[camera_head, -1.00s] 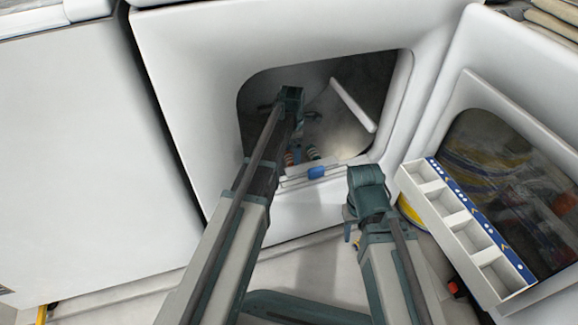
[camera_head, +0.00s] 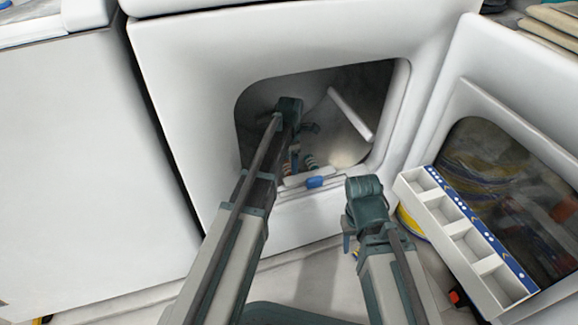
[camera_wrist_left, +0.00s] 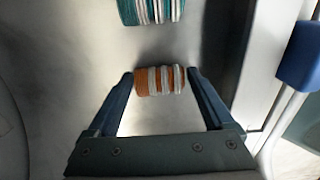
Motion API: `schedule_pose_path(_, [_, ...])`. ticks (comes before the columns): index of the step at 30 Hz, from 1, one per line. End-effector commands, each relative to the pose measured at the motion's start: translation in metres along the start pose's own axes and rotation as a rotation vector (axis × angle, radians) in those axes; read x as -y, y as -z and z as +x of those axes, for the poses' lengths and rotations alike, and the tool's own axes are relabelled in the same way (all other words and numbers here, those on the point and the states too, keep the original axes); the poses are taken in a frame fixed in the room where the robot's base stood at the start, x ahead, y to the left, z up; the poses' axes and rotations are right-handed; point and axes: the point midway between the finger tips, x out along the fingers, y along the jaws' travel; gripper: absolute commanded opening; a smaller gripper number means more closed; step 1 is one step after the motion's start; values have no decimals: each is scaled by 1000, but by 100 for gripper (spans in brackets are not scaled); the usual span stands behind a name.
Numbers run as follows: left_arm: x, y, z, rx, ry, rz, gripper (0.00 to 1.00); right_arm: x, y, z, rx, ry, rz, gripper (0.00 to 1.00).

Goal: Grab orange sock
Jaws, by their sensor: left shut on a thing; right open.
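The orange sock (camera_wrist_left: 158,81), a rolled piece with orange and white stripes, lies between the fingertips of my left gripper (camera_wrist_left: 160,76) in the left wrist view. The fingers are shut on its two sides. In the head view, my left arm reaches through the machine's opening (camera_head: 242,128) into the drum, and the sock is small and mostly hidden there. A teal and white striped sock (camera_wrist_left: 152,10) lies a little beyond it, apart from the gripper. My right gripper (camera_head: 352,243) is open and empty outside, in front of the machine.
The white machine's opening has a sill with a blue latch piece (camera_head: 315,182). A pale bar (camera_head: 350,113) stands at the drum's right. A white cabinet (camera_head: 80,170) stands left.

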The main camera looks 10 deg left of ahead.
Motion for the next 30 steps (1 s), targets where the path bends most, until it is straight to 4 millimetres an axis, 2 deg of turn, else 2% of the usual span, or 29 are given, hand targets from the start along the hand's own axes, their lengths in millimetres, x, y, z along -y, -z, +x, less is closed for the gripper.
schedule_pose_path(8, [0,0,-24,0,0,0,34,-2,-1,-24,1,0,0,50])
schedule_pose_path(21, [0,0,-89,0,0,0,34,-9,-5,-89,5,0,-3,50])
schedule_pose_path(25, [0,0,-99,0,0,0,34,-10,-6,-98,5,0,-7,50])
schedule_pose_path(30, [0,0,-100,0,0,0,34,-10,-6,-99,5,0,-8,50])
